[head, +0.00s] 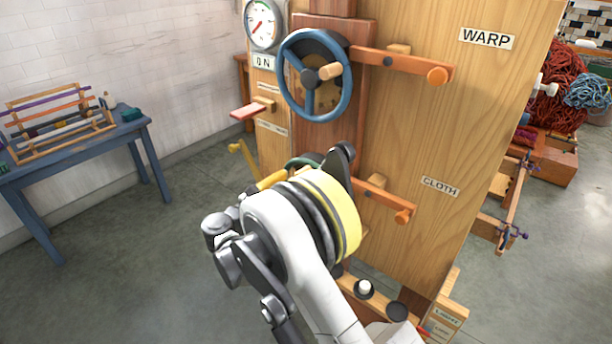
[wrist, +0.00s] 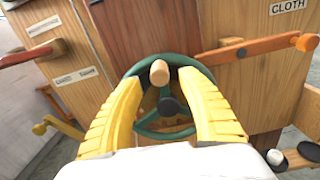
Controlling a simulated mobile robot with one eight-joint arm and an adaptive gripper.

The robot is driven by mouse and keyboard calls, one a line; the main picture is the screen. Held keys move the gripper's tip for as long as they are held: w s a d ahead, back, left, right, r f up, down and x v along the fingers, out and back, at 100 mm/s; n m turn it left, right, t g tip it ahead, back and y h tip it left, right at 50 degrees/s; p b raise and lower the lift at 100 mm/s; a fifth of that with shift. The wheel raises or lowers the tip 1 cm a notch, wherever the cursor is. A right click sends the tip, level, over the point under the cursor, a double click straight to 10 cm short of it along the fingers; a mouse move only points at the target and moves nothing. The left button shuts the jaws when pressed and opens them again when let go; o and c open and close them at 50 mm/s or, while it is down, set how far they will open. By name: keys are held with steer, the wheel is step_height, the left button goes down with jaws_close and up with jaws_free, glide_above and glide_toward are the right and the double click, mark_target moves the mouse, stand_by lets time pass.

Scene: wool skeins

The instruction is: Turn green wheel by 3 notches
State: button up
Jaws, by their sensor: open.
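The green wheel (wrist: 140,76) is in the middle of the wrist view, mounted on the wooden cabinet. It has a dark hub (wrist: 173,106) and a pale wooden knob (wrist: 159,72) at the top of its rim. My gripper (wrist: 161,100) is open, with its yellow fingers on either side of the wheel's upper part and the knob between them. I cannot tell whether the fingers touch the rim. In the head view only a bit of the green rim (head: 304,159) shows; my arm hides the rest.
A blue wheel (head: 316,75) with a wooden knob is above, beside a gauge (head: 263,24). Orange levers stick out by the WARP and CLOTH labels, the lower lever (wrist: 257,48) right of the green wheel. A red lever (wrist: 34,53) and a yellow lever (wrist: 57,126) are at left.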

steer(key=b+x, duration=0.1)
steer(key=x, duration=0.4)
steer(key=shift+w+d, duration=0.2)
steer(key=shift+w, duration=0.1)
jaws_close()
